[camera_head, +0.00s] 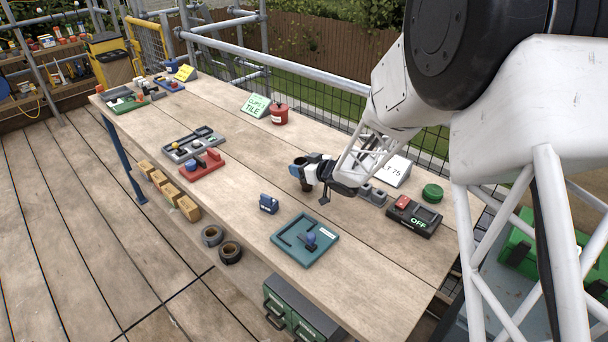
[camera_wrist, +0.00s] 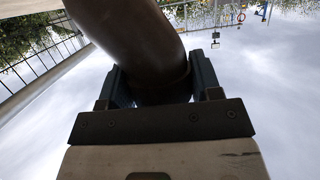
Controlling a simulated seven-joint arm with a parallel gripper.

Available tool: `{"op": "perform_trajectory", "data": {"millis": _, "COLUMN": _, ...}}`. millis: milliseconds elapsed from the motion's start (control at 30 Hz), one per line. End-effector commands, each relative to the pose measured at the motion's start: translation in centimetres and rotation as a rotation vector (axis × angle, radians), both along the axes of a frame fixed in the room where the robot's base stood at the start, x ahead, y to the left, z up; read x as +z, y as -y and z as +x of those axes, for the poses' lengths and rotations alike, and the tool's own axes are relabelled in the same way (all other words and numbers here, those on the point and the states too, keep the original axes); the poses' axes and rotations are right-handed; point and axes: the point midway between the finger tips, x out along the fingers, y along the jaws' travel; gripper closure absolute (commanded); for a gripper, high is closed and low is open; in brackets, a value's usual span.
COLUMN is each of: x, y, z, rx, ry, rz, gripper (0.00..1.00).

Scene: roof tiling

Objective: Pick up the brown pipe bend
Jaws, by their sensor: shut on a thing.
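The brown pipe bend (camera_wrist: 140,45) fills the upper middle of the wrist view. It is a dark brown curved tube that sits between the two fingers of my gripper (camera_wrist: 160,88). The fingers press on it from both sides. In the head view, my gripper (camera_head: 311,172) is above the right half of the workbench. The pipe bend (camera_head: 297,168) shows there as a small dark brown piece at the fingers. The gripper is shut on it and appears to hold it above the bench top. Part of the bend is hidden by the fingers.
The wooden bench (camera_head: 240,130) holds a teal tray (camera_head: 285,238), a small blue item (camera_head: 268,203), a red holder (camera_head: 200,176), a grey tray (camera_head: 180,150), a red can (camera_head: 279,112), and a black switch box (camera_head: 412,216) beside a green disc (camera_head: 432,192). Bare wood lies left of my gripper.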

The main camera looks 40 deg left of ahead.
Motion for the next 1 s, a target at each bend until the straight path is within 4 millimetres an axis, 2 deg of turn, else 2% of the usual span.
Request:
{"op": "perform_trajectory", "data": {"millis": 467, "x": 0.6, "y": 0.0, "z": 0.0, "rx": 0.0, "ry": 0.001, "rz": 0.001, "gripper": 0.66}}
{"op": "perform_trajectory", "data": {"millis": 633, "x": 1.9, "y": 0.0, "z": 0.0, "rx": 0.0, "ry": 0.001, "rz": 0.001, "gripper": 0.66}}
{"op": "perform_trajectory", "data": {"millis": 767, "x": 3.8, "y": 0.0, "z": 0.0, "rx": 0.0, "ry": 0.002, "rz": 0.002, "gripper": 0.66}}
{"op": "perform_trajectory", "data": {"millis": 1000, "x": 3.8, "y": 2.7, "z": -1.9, "rx": 0.0, "ry": 0.0, "rz": 0.0, "gripper": 0.66}}
